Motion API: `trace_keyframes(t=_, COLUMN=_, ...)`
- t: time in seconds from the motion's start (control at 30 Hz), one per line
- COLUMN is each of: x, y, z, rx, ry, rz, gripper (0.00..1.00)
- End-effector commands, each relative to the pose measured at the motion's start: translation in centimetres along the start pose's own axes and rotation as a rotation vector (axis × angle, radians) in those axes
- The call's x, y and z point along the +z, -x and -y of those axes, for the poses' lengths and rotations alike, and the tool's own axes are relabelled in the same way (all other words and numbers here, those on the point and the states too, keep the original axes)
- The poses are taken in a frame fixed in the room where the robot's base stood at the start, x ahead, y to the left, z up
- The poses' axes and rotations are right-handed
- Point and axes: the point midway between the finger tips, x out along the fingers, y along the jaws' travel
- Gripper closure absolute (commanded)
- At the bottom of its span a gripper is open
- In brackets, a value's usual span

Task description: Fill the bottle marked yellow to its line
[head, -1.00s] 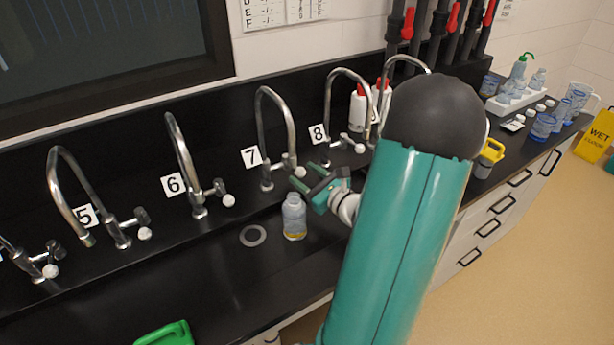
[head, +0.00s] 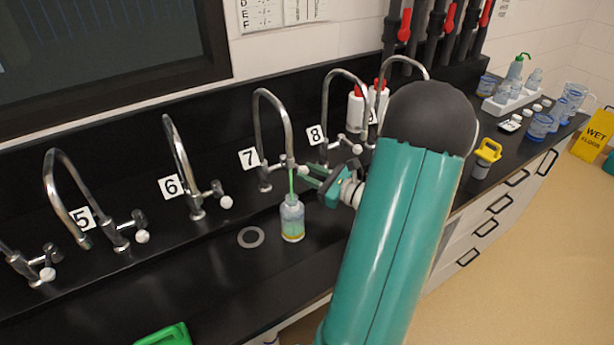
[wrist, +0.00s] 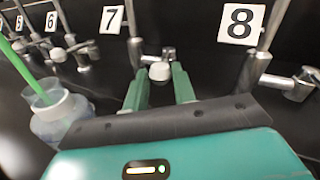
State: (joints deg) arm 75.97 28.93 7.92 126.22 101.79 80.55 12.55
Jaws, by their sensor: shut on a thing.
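A clear bottle (head: 292,222) with a yellowish band low on it stands upright on the black counter, under the spout of tap 7 (head: 262,140). A green stream (head: 291,181) runs from that spout into the bottle's open neck, and greenish liquid shows inside. The fill line is too small to make out. In the wrist view, the stream (wrist: 22,73) enters the bottle neck (wrist: 62,112) at the left. My gripper (wrist: 160,84) is shut on the white-ended knob of tap 7 (wrist: 160,71). In the head view, my gripper (head: 312,175) is right of the bottle.
Taps 5 (head: 62,190), 6 (head: 180,160) and 8 (head: 335,105) stand along the back. A grey ring (head: 251,237) lies left of the bottle. A green object (head: 165,335) is at the front. Counter left of the ring is clear.

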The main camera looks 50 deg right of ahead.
Motion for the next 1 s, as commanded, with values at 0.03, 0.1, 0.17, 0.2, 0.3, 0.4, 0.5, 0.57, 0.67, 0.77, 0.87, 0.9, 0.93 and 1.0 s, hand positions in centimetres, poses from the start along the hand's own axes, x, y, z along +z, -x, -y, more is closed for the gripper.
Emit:
trace_keyframes(t=0.03, x=0.0, y=0.0, z=0.2, rx=0.012, ry=0.002, rz=0.003, gripper=1.0)
trace_keyframes(t=0.1, x=0.1, y=0.0, z=0.3, rx=0.021, ry=0.002, rz=0.004, gripper=1.0)
trace_keyframes(t=0.17, x=0.1, y=0.0, z=0.3, rx=0.022, ry=0.002, rz=0.005, gripper=1.0)
trace_keyframes(t=0.2, x=0.1, y=0.0, z=0.3, rx=0.022, ry=0.002, rz=0.005, gripper=1.0)
trace_keyframes(t=0.3, x=0.1, y=0.0, z=0.2, rx=0.022, ry=0.002, rz=0.004, gripper=1.0)
trace_keyframes(t=0.4, x=0.1, y=0.0, z=0.2, rx=0.021, ry=0.002, rz=0.004, gripper=0.64)
trace_keyframes(t=0.5, x=0.0, y=0.0, z=0.2, rx=0.021, ry=0.001, rz=0.004, gripper=0.52)
trace_keyframes(t=0.57, x=0.0, y=0.0, z=0.2, rx=0.021, ry=0.001, rz=0.004, gripper=0.52)
trace_keyframes(t=0.67, x=0.0, y=0.0, z=0.2, rx=0.021, ry=0.001, rz=0.003, gripper=0.52)
trace_keyframes(t=0.77, x=0.0, y=0.1, z=0.2, rx=0.02, ry=0.0, rz=0.003, gripper=0.52)
trace_keyframes(t=0.87, x=0.0, y=0.7, z=0.3, rx=0.019, ry=0.0, rz=0.003, gripper=0.52)
trace_keyframes(t=0.9, x=0.0, y=1.1, z=0.3, rx=0.019, ry=0.0, rz=0.002, gripper=0.52)
trace_keyframes(t=0.93, x=-0.1, y=1.5, z=0.3, rx=0.019, ry=0.001, rz=0.002, gripper=0.52)
trace_keyframes(t=1.0, x=0.0, y=2.8, z=0.3, rx=0.017, ry=0.0, rz=0.002, gripper=0.52)
